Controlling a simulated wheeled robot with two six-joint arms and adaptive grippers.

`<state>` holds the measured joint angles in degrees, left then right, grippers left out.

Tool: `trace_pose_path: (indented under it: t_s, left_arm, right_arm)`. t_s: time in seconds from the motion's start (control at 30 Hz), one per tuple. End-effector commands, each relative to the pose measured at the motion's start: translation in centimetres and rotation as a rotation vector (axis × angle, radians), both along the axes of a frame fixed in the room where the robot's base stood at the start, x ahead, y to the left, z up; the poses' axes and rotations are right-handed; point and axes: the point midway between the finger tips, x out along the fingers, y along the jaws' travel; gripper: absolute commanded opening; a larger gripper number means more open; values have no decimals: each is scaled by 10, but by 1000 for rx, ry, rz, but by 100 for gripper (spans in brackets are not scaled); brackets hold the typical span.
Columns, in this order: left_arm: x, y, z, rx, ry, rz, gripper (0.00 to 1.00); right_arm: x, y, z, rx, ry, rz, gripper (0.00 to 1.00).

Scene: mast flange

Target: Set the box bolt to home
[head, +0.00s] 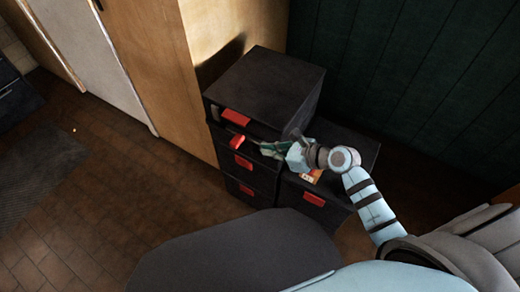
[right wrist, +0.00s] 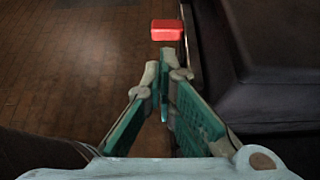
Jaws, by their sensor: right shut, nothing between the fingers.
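A dark box (head: 268,85) with a red front piece (head: 235,117) sits on a dark drawer stack. A separate red block (head: 238,142) sticks out from the front just below it; I cannot tell for sure which red piece is the bolt. My right gripper (head: 264,149) is shut and empty, to the right of this block in the head view. In the right wrist view a red block (right wrist: 167,30) lies just beyond the shut fingertips (right wrist: 160,75), with a visible gap. My left gripper is not in view.
The stack below has red drawer handles (head: 243,161). A lower dark cabinet (head: 345,142) stands to the right under my right arm, with a small orange item (head: 311,177) on top. A wooden panel (head: 150,60) stands behind left. The brown tiled floor (head: 130,185) at left is open.

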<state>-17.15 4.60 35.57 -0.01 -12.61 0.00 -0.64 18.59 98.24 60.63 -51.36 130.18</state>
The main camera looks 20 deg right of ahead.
Motion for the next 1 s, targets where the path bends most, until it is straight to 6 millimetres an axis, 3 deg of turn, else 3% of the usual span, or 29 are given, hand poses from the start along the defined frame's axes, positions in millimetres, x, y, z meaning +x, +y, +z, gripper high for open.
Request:
trace_pose_path:
  t_s: [0.43, 1.0]
  left_arm:
    - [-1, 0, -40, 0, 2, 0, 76]
    - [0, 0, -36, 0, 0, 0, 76]
  right_arm:
    - [52, 44, -43, 1, -1, 0, 0]
    - [65, 47, -43, -1, 2, -14, 0]
